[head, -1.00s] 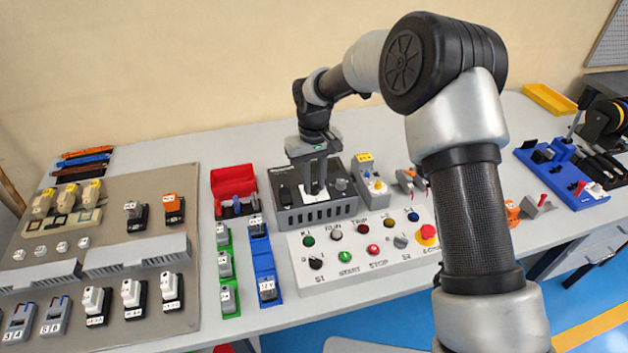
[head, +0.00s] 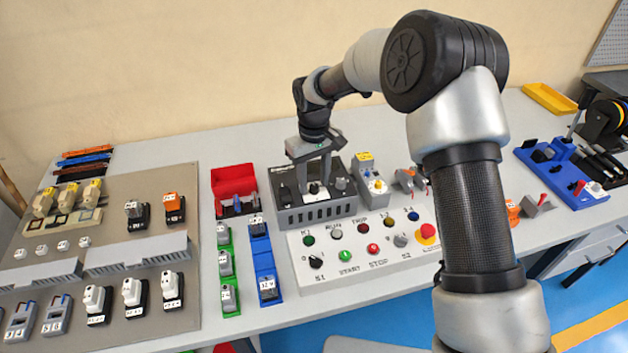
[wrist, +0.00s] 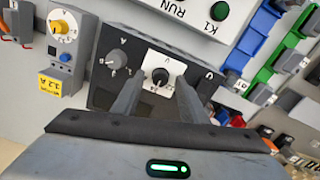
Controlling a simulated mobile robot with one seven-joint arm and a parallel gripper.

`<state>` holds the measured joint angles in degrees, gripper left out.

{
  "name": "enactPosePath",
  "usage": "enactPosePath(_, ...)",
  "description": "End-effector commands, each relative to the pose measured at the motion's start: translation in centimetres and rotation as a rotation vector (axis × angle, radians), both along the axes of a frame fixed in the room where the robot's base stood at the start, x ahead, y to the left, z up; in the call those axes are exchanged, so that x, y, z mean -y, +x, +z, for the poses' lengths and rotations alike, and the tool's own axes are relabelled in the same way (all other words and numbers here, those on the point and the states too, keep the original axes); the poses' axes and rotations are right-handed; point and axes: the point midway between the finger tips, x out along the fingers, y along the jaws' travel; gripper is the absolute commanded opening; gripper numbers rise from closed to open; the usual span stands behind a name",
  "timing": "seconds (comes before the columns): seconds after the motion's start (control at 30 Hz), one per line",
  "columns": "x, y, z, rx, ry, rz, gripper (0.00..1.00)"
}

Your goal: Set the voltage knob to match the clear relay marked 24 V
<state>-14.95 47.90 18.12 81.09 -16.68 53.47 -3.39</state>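The voltage knob (wrist: 160,77) is a small black knob on a white dial plate marked V (wrist: 168,62), set in the dark top of a power supply unit (head: 310,218). My gripper (head: 315,188) hangs over it, fingers pointing down. In the wrist view the gripper (wrist: 157,95) has its fingers apart, one on each side of the knob, with a visible gap; they do not appear to grip it. The knob's setting is too small to read.
A grey knob marked A (wrist: 117,60) sits beside the voltage knob. A small yellow-dial unit (head: 374,184) stands right of the supply. A button panel (head: 350,275) lies in front. A red bin (head: 234,183) and the green and blue rails (head: 264,262) are to the left.

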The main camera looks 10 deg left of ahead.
Motion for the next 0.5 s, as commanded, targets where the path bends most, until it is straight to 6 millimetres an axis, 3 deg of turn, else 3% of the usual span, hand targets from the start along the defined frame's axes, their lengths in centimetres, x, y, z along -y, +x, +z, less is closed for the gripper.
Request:
enactPosePath(0.3,0.0,0.0,0.2,-0.001,-0.001,0.000,0.39)
enactPosePath(0.5,0.0,0.0,3.0,0.001,0.000,0.000,0.39)
